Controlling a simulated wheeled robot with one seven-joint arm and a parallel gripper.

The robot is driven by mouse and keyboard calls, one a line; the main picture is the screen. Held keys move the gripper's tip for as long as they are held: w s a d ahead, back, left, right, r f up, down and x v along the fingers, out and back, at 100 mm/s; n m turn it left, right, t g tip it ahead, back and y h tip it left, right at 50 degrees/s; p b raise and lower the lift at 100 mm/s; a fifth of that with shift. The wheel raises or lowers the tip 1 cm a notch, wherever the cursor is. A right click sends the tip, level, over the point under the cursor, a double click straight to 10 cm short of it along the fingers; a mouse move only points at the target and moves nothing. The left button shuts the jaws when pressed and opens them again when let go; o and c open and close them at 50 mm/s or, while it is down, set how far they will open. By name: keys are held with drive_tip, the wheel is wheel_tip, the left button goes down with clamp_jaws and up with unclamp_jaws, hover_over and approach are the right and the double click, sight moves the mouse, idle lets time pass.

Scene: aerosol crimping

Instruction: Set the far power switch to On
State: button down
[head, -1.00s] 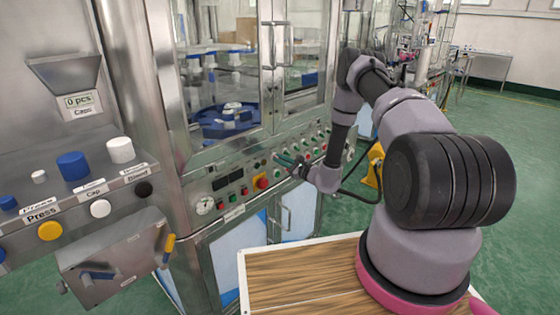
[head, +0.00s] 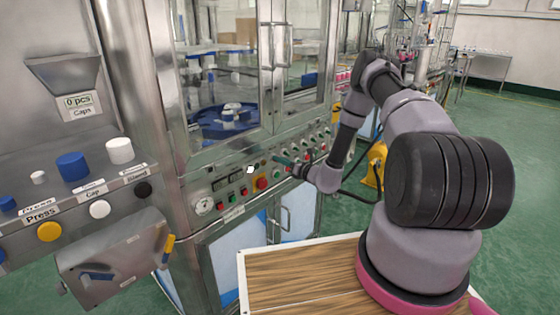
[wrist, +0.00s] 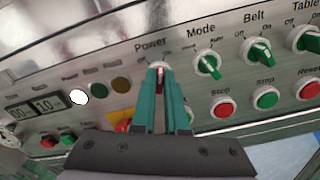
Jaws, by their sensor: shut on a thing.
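The power switch (wrist: 160,72), a red knob in a pale ring under the label "Power", is at the upper middle of the wrist view. My gripper (wrist: 161,80) has its teal fingers shut on the knob, one on each side. The fingers hide much of it, so I cannot tell exactly where it points. The "On" label shows to its upper right. In the head view my gripper (head: 281,160) reaches the panel of the far machine, where the knob is too small to make out. A white lamp (wrist: 79,97) glows left of the switch.
Green knobs for Mode (wrist: 207,65), Belt (wrist: 259,50) and Table (wrist: 310,39) sit close to the right. Red and green buttons lie below them. A red emergency button (head: 262,183) is just below the gripper. Glass doors (head: 228,70) rise above the panel.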

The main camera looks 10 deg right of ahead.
drive_tip(key=shift+f+m, duration=0.1)
drive_tip(key=shift+m, duration=0.7)
drive_tip(key=c, duration=0.9)
unclamp_jaws()
drive_tip(key=shift+c, duration=0.2)
drive_tip(key=shift+s+d, duration=0.1)
drive_tip(key=shift+d, duration=0.05)
drive_tip(key=v, duration=1)
drive_tip(key=shift+s+d, duration=0.15)
drive_tip(key=shift+s, duration=0.1)
